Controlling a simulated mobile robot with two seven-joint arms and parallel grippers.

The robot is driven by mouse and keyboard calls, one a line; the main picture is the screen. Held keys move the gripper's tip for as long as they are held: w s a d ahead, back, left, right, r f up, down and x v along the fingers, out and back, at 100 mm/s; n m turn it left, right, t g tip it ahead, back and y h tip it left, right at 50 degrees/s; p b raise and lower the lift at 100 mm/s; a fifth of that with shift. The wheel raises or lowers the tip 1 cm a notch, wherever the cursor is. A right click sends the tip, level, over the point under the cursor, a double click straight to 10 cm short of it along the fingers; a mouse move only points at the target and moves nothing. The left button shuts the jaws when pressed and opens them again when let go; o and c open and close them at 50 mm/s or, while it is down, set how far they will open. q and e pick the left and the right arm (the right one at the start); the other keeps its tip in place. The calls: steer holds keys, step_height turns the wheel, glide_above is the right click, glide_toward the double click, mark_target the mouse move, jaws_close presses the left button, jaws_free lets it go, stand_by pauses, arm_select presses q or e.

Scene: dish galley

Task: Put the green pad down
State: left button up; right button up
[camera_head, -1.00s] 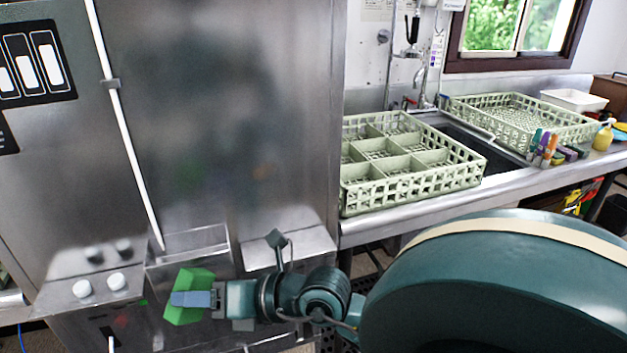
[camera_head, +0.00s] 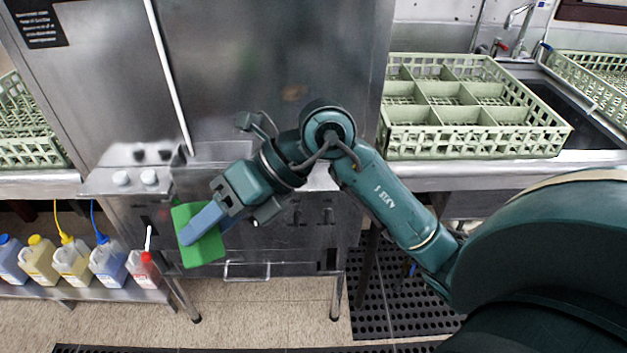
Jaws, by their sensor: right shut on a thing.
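The green pad (camera_head: 205,250) is a bright green block in the left-middle of the head view. My right gripper (camera_head: 203,222), with blue-grey fingers, is shut on it and holds it in the air in front of the steel dish machine (camera_head: 270,90). The fingers cover part of the pad. My right arm reaches in from the right side of the picture. My left gripper does not show.
A compartmented pale green rack (camera_head: 470,140) stands on the steel counter at right, beside a sink. Another rack (camera_head: 30,150) is at far left. Several bottles, one a yellow-capped jug (camera_head: 40,262), stand on a low shelf. Black perforated matting (camera_head: 400,310) covers some floor.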

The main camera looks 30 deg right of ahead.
mark_target(205, 262)
steer(key=a+n+g+h, duration=0.1)
steer(key=n+g, duration=0.1)
steer(key=s+a+n+g+h, duration=0.1)
steer(key=n+g, duration=0.1)
steer(key=shift+s+a+g+b, duration=0.1)
steer(key=shift+s+g+b, duration=0.1)
steer(key=shift+g+b, duration=0.1)
steer(key=n+g+h, duration=0.1)
steer(key=n, duration=0.1)
steer(key=s+n+g+h, duration=0.1)
steer(key=n+h, duration=0.1)
steer(key=s+f+n+g+h, duration=0.1)
steer(key=shift+a+n+b, duration=0.2)
steer(key=shift+n+b, duration=0.15)
steer(key=shift+n, duration=0.05)
arm_select(q)
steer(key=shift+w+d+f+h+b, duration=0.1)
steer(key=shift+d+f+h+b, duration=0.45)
steer(key=shift+b, duration=0.7)
arm_select(e)
steer(key=s+d+f+n+t+h, duration=0.1)
steer(key=d+n+t+h, duration=0.5)
steer(key=d+n, duration=0.9)
steer(key=s+t, duration=0.1)
steer(key=t, duration=0.2)
steer(key=shift+n+h, duration=0.3)
steer(key=shift+h, duration=0.1)
